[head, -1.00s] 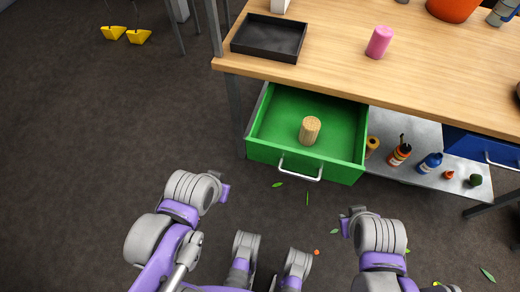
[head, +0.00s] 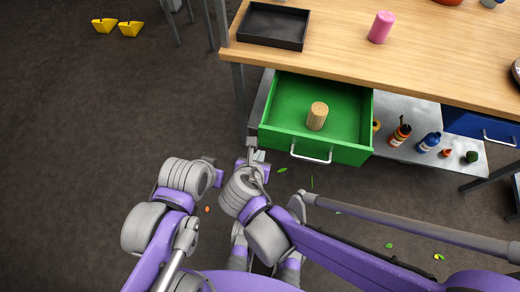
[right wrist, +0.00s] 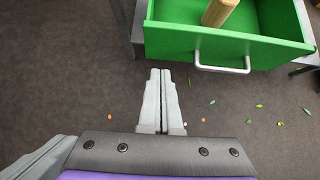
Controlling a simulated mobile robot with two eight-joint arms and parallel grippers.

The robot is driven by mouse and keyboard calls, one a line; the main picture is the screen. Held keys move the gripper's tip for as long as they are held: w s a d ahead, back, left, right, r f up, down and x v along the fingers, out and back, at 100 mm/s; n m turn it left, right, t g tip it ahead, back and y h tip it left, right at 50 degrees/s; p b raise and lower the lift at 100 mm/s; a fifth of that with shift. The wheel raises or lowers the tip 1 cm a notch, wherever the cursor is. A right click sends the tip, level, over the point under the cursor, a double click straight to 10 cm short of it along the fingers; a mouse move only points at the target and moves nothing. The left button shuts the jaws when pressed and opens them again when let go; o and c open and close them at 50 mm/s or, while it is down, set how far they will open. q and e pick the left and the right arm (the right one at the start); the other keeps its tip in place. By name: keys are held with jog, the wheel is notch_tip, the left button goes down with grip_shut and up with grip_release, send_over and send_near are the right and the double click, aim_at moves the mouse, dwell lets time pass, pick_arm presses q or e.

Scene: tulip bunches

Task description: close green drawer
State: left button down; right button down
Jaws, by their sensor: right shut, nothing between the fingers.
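The green drawer (head: 275,137) is open, pulled out from under the wooden table, with a silver bar handle (head: 311,156) on its front. A bundle of tan sticks (head: 317,116) stands inside it. My right gripper (head: 254,151) is at the drawer's left front corner in the head view; whether it touches cannot be told there. In the right wrist view the right gripper (right wrist: 160,72) is shut and empty, its tips just short of the drawer front (right wrist: 225,49), left of the handle. My left gripper (head: 215,172) is left of the right one, its fingers mostly hidden.
The table (head: 330,50) carries a black tray (head: 274,43) and a pink cylinder (head: 381,27). A shut blue drawer (head: 480,123) is at the right. Bottles, including a blue one (head: 429,142), stand on the lower shelf. Leaves lie on the floor.

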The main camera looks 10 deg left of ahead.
aim_at(269, 133)
jog(key=shift+w+f+b, duration=0.3)
jog(key=shift+w+f, duration=0.6)
jog(key=shift+w, duration=0.7)
jog(key=shift+w+f+b, duration=0.3)
jog(key=shift+w+f, duration=0.65)
jog(key=shift+w, duration=0.6)
jog(key=shift+w+f+b, duration=0.3)
jog(key=shift+w+f, duration=0.6)
jog(key=shift+w, duration=0.7)
jog(key=shift+w, duration=0.1)
jog(key=w+b, duration=0.3)
jog(key=w, duration=2.1)
jog(key=shift+w, duration=0.15)
jog(key=shift+w+r, duration=0.1)
jog(key=shift+r, duration=0.1)
